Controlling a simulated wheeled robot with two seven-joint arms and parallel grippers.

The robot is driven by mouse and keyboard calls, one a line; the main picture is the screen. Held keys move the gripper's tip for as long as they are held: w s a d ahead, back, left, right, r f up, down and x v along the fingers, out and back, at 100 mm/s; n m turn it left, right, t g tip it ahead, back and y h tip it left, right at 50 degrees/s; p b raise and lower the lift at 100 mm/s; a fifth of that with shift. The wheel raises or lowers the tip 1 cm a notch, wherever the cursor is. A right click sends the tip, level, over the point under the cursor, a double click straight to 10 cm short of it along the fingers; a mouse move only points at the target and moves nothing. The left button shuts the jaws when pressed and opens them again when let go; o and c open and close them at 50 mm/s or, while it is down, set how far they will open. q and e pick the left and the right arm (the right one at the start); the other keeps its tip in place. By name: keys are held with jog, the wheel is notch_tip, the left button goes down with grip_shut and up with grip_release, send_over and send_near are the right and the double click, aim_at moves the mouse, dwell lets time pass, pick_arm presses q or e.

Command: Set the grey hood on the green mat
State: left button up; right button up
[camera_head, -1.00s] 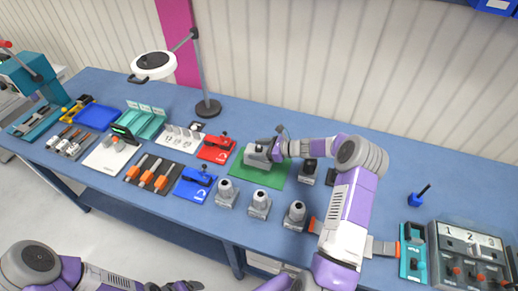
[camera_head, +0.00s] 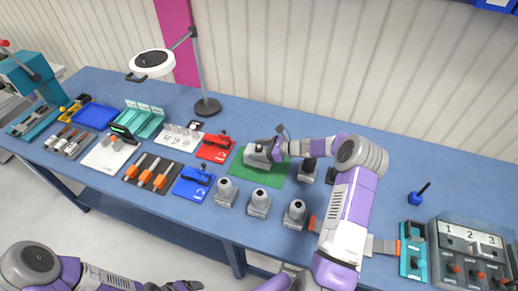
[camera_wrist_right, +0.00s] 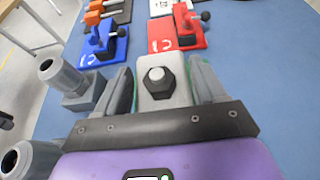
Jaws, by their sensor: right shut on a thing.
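The grey hood (camera_head: 257,154) is a light block over the green mat (camera_head: 276,180) in the head view. It looks to be on or just above the mat; I cannot tell if it touches. My right gripper (camera_head: 270,148) is shut on it. In the right wrist view the hood (camera_wrist_right: 165,98), with a black hex part and grey knob on top, sits between the fingers of the right gripper (camera_wrist_right: 163,88). Only thin green slivers of the mat show there. My left gripper (camera_head: 180,286) is cut off at the bottom edge; its jaws are unclear.
Several grey cylinder-topped units (camera_head: 260,203) stand in front of the mat. A red device (camera_head: 215,148) and a blue device (camera_head: 194,184) lie to its left. Dark-topped blocks (camera_head: 308,171) stand to its right. The blue table is clear at back right.

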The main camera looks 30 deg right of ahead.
jog(key=shift+f+b, duration=0.55)
jog(key=shift+f, duration=0.25)
jog(key=shift+f, duration=0.15)
jog(key=shift+f+b, duration=0.9)
jog(key=shift+f, duration=0.1)
jog(key=o, duration=1.3)
jog(key=v, duration=0.7)
jog(key=shift+s+r, duration=0.2)
jog(key=shift+s, duration=0.05)
jog(key=shift+d, duration=0.1)
